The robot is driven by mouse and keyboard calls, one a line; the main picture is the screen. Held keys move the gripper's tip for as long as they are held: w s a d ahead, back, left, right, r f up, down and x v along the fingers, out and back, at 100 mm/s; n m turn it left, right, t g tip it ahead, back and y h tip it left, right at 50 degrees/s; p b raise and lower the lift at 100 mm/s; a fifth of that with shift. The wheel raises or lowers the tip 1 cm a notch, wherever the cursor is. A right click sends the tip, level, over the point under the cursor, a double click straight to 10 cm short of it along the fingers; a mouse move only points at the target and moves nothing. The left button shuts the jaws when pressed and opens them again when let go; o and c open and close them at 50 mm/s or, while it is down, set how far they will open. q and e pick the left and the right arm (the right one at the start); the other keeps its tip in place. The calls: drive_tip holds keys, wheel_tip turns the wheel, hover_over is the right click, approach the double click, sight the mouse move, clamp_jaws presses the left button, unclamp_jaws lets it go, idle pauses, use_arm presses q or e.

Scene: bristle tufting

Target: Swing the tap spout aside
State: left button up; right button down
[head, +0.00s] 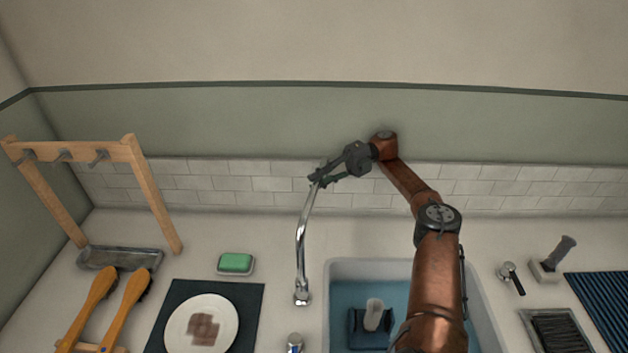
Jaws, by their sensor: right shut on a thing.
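My right gripper (318,180) is shut on the upper end of the spout, close to the tiles. The fingers hide part of the spout's tip. My right arm reaches over the sink (345,268) from the lower right. My left gripper does not show.
A green sponge (236,262) lies in a dish left of the tap. A white plate (178,325) with a brown stain rests on a dark mat (252,305). A wooden hook rack (157,205) stands at the left. Several brushes lie about.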

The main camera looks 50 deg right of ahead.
drive_tip(key=shift+f, duration=0.15)
drive_tip(key=c, duration=1.8)
unclamp_jaws()
drive_tip(key=shift+c, duration=0.2)
drive_tip(key=shift+s, duration=0.1)
